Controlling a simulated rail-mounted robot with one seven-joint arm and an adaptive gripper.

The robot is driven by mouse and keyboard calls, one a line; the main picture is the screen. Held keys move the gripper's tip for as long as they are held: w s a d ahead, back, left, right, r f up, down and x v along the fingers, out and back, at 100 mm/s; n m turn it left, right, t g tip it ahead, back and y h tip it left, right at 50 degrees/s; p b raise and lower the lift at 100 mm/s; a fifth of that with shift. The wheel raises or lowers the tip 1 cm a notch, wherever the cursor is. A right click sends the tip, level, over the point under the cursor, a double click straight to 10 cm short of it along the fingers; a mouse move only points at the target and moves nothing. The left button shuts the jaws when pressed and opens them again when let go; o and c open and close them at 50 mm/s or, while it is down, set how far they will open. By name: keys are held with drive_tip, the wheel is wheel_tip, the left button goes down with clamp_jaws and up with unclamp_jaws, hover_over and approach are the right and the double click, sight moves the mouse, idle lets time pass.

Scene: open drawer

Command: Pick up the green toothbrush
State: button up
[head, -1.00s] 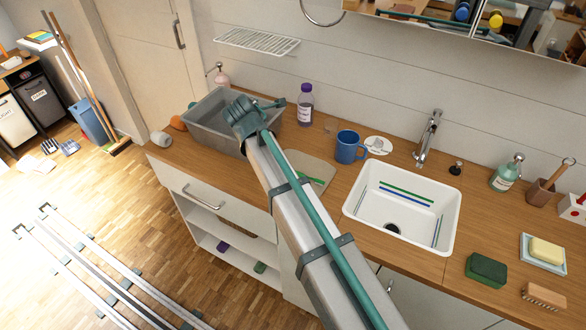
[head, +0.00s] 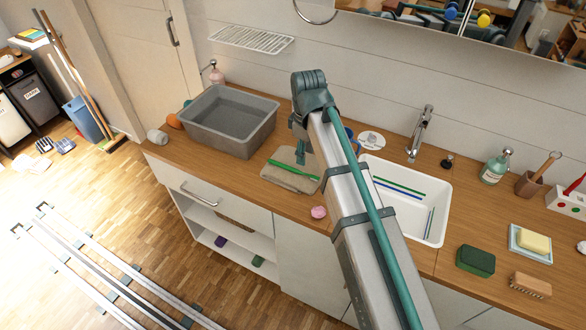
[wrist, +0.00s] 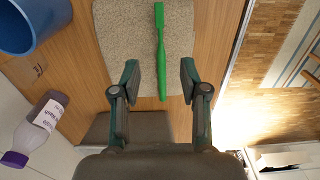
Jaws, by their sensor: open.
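The green toothbrush (head: 291,169) lies on a beige mat (head: 279,180) on the wooden counter, left of the sink. In the wrist view the toothbrush (wrist: 160,45) runs lengthwise up the picture, and its lower end shows between my fingers. My gripper (wrist: 159,78) is open, with one finger on each side of the toothbrush's line and nothing held. In the head view my gripper (head: 301,150) is partly hidden by my arm and hangs beside the toothbrush's right part. How high it is above the mat I cannot tell.
A grey basin (head: 228,118) stands left of the mat. The white sink (head: 437,185) is to the right, with green and blue strips in it. A blue mug (wrist: 28,22) and a purple-capped bottle (wrist: 40,122) show in the wrist view. A pink object (head: 318,212) lies near the counter's front edge.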

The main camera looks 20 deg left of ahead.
sight(303, 172)
drive_tip(key=shift+a+f+p, duration=0.15)
drive_tip(key=shift+f+p, duration=0.45)
drive_tip(key=shift+f, duration=1.3)
drive_tip(key=shift+a+f+p, duration=0.1)
drive_tip(key=shift+f+p, duration=0.45)
drive_tip(key=shift+f, duration=1.3)
clamp_jaws()
